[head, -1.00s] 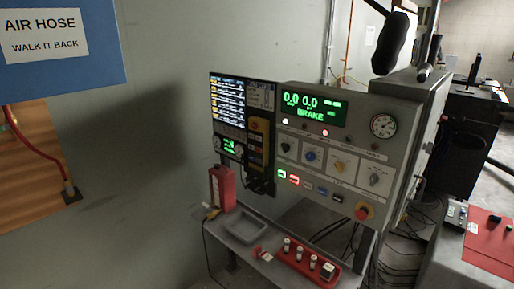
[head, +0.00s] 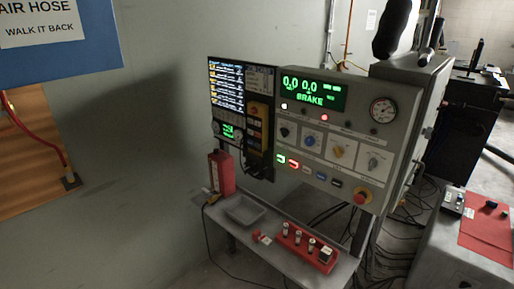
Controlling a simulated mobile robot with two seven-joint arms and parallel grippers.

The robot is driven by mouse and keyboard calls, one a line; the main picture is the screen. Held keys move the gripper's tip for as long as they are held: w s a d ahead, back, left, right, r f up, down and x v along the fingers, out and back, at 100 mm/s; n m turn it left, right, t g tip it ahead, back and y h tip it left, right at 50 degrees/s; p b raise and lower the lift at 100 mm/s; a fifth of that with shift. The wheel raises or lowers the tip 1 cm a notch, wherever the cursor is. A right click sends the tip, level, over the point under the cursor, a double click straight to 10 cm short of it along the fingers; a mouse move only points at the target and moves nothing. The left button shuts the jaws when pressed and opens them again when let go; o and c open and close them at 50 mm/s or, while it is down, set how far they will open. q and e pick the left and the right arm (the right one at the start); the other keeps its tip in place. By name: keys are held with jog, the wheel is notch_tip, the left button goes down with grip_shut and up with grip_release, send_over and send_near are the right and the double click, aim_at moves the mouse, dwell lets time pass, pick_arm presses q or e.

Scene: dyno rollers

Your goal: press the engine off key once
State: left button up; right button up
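The control panel (head: 308,148) stands right of centre, with a lit green display (head: 311,93) reading "0.0 0.0" and "BRAKE". A slanted row of small keys runs along its lower part. A red round button on a yellow base (head: 361,197) sits at the lower right. Neither of my grippers is in view.
A shelf (head: 265,264) below the panel holds a red canister (head: 221,173), a grey tray (head: 246,210) and a red rack (head: 305,250) with several small items. Black padded objects (head: 392,35) stand above the panel's right side. Cables hang behind the panel.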

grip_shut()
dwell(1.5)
